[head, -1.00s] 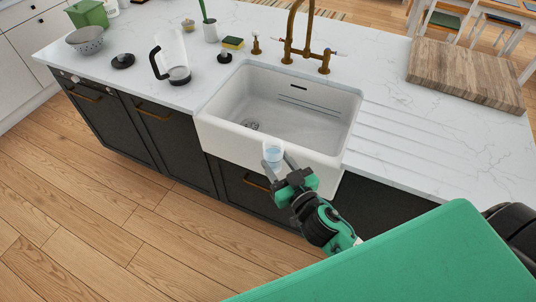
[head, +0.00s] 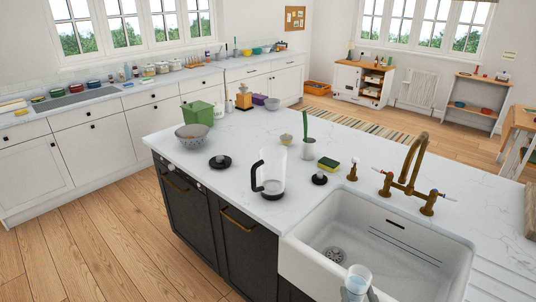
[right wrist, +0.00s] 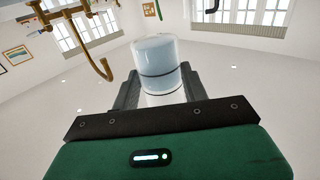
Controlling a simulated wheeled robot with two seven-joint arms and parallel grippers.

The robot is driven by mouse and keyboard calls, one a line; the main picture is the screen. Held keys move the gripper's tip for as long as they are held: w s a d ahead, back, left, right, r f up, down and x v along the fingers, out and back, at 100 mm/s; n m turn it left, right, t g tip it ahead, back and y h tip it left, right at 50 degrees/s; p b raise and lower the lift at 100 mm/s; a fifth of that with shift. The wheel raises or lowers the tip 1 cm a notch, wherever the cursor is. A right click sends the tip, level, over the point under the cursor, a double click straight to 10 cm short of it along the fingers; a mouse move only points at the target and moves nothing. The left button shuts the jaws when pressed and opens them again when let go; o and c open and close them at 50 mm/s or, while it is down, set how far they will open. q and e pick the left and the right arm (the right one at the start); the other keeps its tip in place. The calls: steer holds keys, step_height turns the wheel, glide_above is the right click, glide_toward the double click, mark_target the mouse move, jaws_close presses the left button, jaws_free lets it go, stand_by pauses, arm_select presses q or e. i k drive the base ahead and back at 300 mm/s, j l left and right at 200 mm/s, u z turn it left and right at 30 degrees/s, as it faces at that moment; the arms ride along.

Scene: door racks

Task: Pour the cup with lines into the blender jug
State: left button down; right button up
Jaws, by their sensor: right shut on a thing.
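The cup with lines (head: 358,279) is a clear cup with pale bluish contents, at the bottom edge of the head view in front of the sink. In the right wrist view the cup (right wrist: 158,62) shows dark lines around it and stands between the fingers. My right gripper (head: 357,294) is shut on it; only the fingertips show in the head view. The blender jug (head: 271,170) is clear with a black handle and stands on the white counter left of the sink, apart from the cup. My left gripper is not in view.
The white sink (head: 310,262) and brass tap (head: 408,180) lie right of the jug. Black round parts (head: 220,162), a grey bowl (head: 192,136), a green box (head: 198,113), a sponge (head: 328,164) and a pot with a green stem (head: 308,148) stand around the jug. The counter's front left is clear.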

mark_target(271, 163)
steer(key=i+j, duration=0.3)
steer(key=i+j+z, duration=0.15)
steer(key=i+j, duration=0.15)
steer(key=j, duration=0.15)
steer(key=i+j, duration=0.3)
steer(key=i+j+z, duration=0.1)
steer(key=i+j, duration=0.15)
steer(key=j, duration=0.25)
steer(key=i+j+z, duration=0.1)
steer(key=i+j, duration=0.2)
steer(key=j, duration=0.15)
steer(key=i+j, duration=0.25)
steer(key=j, duration=0.2)
steer(key=z, duration=0.05)
